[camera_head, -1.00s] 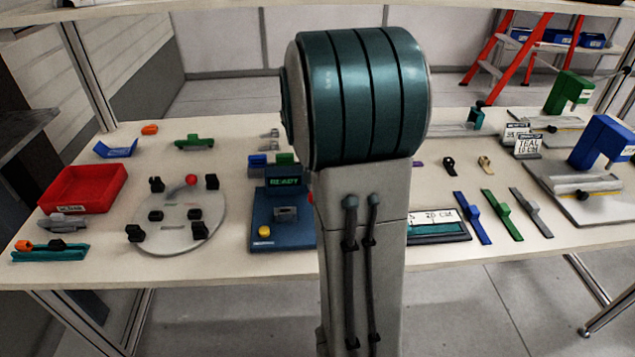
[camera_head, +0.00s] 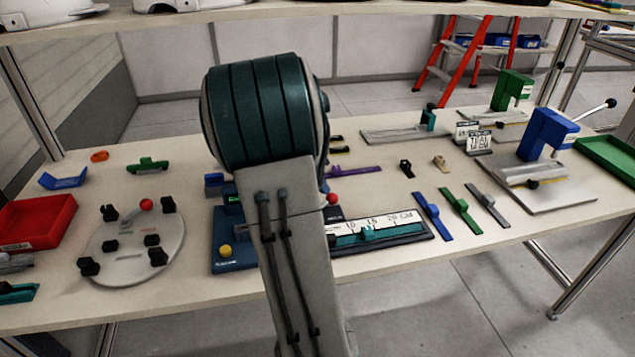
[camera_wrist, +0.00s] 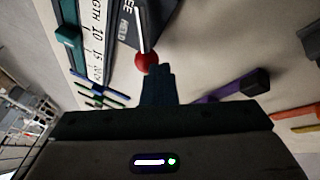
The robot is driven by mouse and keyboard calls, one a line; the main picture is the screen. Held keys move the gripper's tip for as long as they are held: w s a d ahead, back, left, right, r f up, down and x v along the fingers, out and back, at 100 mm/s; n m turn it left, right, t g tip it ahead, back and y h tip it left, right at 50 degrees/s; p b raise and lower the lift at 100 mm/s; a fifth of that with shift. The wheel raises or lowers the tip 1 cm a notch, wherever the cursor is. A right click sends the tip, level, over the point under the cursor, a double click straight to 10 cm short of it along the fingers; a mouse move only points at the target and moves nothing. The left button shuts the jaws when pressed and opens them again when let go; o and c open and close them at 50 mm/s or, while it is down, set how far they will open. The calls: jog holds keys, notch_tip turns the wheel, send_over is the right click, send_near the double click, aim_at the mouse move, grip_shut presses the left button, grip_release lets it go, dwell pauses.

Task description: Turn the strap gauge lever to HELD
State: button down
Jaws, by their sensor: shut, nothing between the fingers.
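The strap gauge (camera_head: 425,232) is a dark base with a white scale and a teal slider (camera_head: 367,235), near the table's front edge. Its scale also shows in the wrist view (camera_wrist: 95,30). The lever's red knob (camera_head: 333,199) shows just right of my arm. In the wrist view the red knob (camera_wrist: 147,62) ends a thin pale shaft beside a dark plate (camera_wrist: 128,30) with partly readable FREE and HELD lettering. My gripper (camera_wrist: 158,70) is shut and empty, its fingertips close to the knob; contact cannot be told. My arm hides the gripper in the head view.
A blue station (camera_head: 232,255) with a yellow button is partly behind my arm. A purple strap (camera_head: 355,171) lies behind the gauge. Blue, green and grey straps (camera_head: 460,210) lie to its right. A round fixture (camera_head: 130,245) stands left.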

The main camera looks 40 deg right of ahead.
jog(key=shift+s, duration=0.1)
dwell(0.4)
jog(key=shift+w+r+p, duration=0.3)
jog(key=shift+w+p, duration=0.05)
jog(key=w+p+v, duration=0.2)
jog(key=v, duration=1)
jog(key=shift+f+p, duration=0.3)
jog(key=shift+p, duration=0.05)
jog(key=shift+w, duration=0.1)
jog(key=s+a+r+n+t+y+p, duration=0.1)
jog(key=s+a+n+t+p, duration=0.1)
jog(key=s+a+n, duration=0.3)
jog(key=s+a+r+n+t+y+p, duration=0.1)
jog(key=s+a+n+p, duration=0.3)
jog(key=a, duration=0.8)
jog(key=s+a+r+n+t+y+p, duration=0.2)
jog(key=s+a+n+t+p, duration=0.1)
jog(key=s+a+n, duration=0.4)
jog(key=shift+s+a+r+n+t+p, duration=0.2)
jog(key=shift+a+r+n+t+p, duration=0.2)
jog(key=shift+a+n, duration=0.4)
